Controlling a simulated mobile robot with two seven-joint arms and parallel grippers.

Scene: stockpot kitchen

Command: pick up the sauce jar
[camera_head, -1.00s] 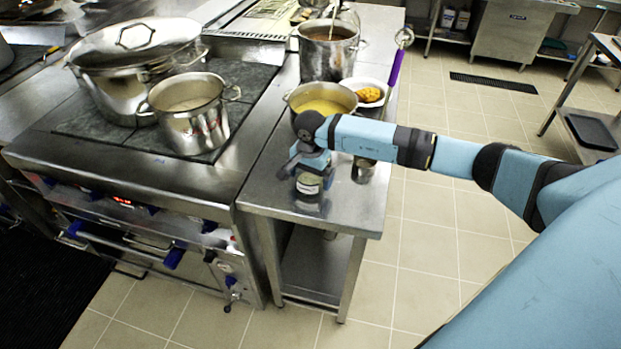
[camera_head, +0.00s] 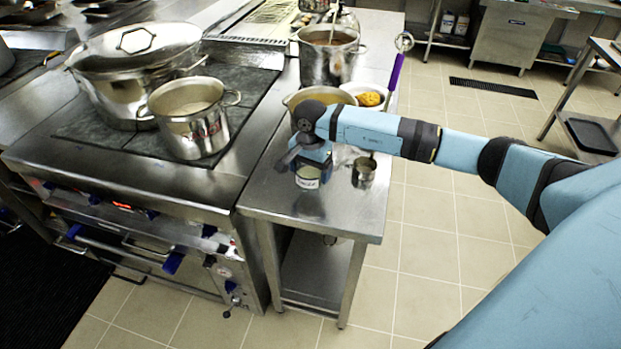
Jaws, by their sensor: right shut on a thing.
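The sauce jar (camera_head: 307,179), with a pale label, is at the steel side table (camera_head: 345,220). My right gripper (camera_head: 309,164) reaches down over it from above and is shut on it. The gripper hides the upper part of the jar. The jar seems to hang a little above the table top, with its dim reflection beneath. My left gripper is not in view.
A small metal cup (camera_head: 364,172) stands just right of the jar. Behind my gripper are a pot (camera_head: 322,95), a plate of food (camera_head: 369,98) and a larger stockpot (camera_head: 329,55). The table's front is clear. The stove holds two pots at left.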

